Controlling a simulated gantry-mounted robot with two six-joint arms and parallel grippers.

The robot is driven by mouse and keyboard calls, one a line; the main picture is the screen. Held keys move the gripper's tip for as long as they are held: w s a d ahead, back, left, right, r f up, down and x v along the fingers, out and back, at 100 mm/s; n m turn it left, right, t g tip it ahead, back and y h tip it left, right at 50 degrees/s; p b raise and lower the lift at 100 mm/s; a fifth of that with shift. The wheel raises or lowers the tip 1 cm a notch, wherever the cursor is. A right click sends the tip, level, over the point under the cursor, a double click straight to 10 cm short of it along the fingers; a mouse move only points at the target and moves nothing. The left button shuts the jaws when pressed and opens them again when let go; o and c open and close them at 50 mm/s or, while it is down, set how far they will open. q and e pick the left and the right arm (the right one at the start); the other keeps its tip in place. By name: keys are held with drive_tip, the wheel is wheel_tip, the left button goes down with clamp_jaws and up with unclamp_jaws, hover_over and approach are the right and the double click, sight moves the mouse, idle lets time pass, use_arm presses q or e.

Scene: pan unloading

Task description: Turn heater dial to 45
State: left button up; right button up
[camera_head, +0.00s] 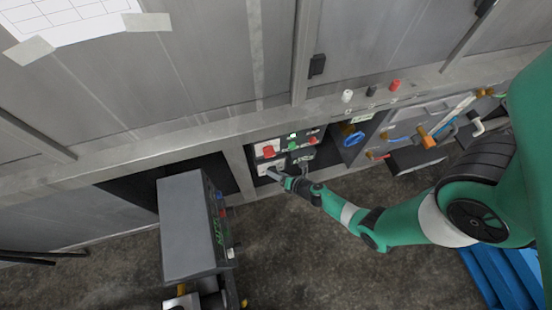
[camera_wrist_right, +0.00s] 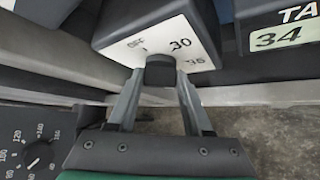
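The heater dial (camera_wrist_right: 160,70) is a dark knob on a white face with the marks OFF, 30 and 35 visible. No 45 mark is in sight; part of the face is hidden by the knob and fingers. My right gripper (camera_wrist_right: 160,76) has one finger on each side of the knob, both seeming to touch it. In the head view my right gripper (camera_head: 277,175) reaches the lower part of the control panel, where the dial is too small to make out. My left gripper is not in view.
A red knob (camera_head: 268,151) and a green button (camera_head: 292,145) sit just above my gripper. A blue wheel (camera_head: 353,139) and several pipes and valves are to the right. A grey box machine (camera_head: 187,232) stands at left.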

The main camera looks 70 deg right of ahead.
clamp_jaws()
drive_tip(key=m+t, duration=0.2)
drive_tip(key=shift+s+d+f+t+y+b, duration=0.1)
drive_tip(key=shift+s+f+t+y+b, duration=0.1)
drive_tip(key=shift+f+t+y+b, duration=0.15)
drive_tip(key=shift+r+t, duration=0.1)
drive_tip(key=shift+t, duration=0.15)
drive_tip(key=o, duration=0.6)
unclamp_jaws()
drive_tip(key=shift+o, duration=0.2)
drive_tip(key=shift+r, duration=0.1)
